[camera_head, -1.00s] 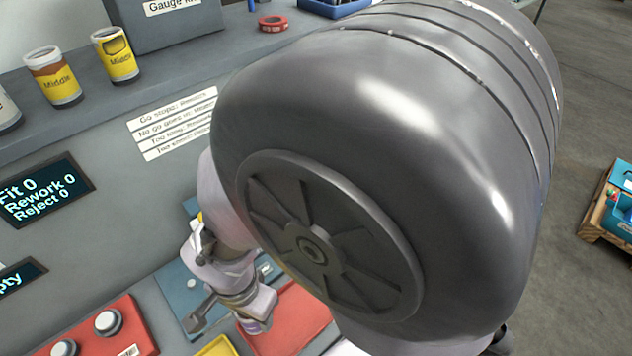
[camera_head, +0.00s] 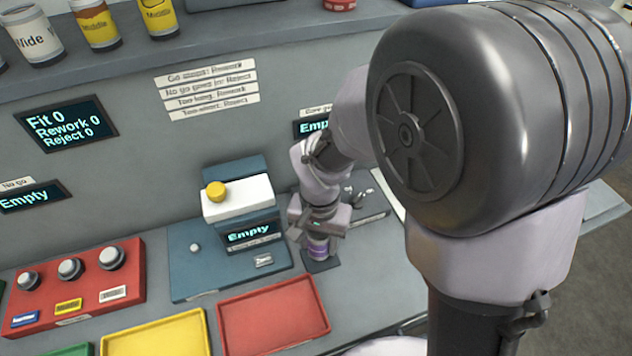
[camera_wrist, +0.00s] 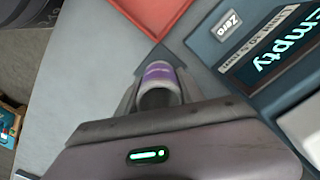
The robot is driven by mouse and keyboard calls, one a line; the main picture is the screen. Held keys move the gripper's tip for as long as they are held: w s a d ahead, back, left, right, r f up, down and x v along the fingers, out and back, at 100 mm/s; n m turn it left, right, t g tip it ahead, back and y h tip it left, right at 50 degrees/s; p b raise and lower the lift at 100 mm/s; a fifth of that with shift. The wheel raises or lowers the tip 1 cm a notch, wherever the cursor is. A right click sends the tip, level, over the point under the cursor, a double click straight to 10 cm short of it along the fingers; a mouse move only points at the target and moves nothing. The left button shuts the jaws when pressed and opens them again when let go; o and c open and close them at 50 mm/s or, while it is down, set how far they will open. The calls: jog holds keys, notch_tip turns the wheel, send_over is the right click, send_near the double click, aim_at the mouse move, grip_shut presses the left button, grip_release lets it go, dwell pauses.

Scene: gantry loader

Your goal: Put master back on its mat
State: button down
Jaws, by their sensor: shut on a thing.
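The master is a small grey cylinder with a purple band (camera_head: 318,248), upright in my gripper (camera_head: 317,240). My gripper is shut on it from above, and it shows between the fingers in the wrist view (camera_wrist: 158,88). A small dark mat (camera_head: 322,266) lies on the bench directly under the master, right of the blue gauge base. I cannot tell whether the master's bottom touches the mat or is just above it. The fingers hide part of the master.
The blue gauge base (camera_head: 184,262) with its "Empty" display (camera_head: 248,233) stands close left of my gripper. Red (camera_head: 272,316) and yellow (camera_head: 160,336) trays lie in front. Small metal parts (camera_head: 362,196) lie behind, to the right.

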aim_at(320, 248)
jog(key=shift+w+d+f, duration=0.15)
jog(key=shift+w+f, duration=0.1)
jog(key=shift+f, duration=0.1)
jog(key=shift+f+b, duration=0.95)
jog(key=shift+f, duration=0.45)
jog(key=shift+f, duration=0.2)
jog(key=c, duration=0.7)
grip_release()
jog(key=shift+c, duration=0.2)
jog(key=shift+r, duration=0.1)
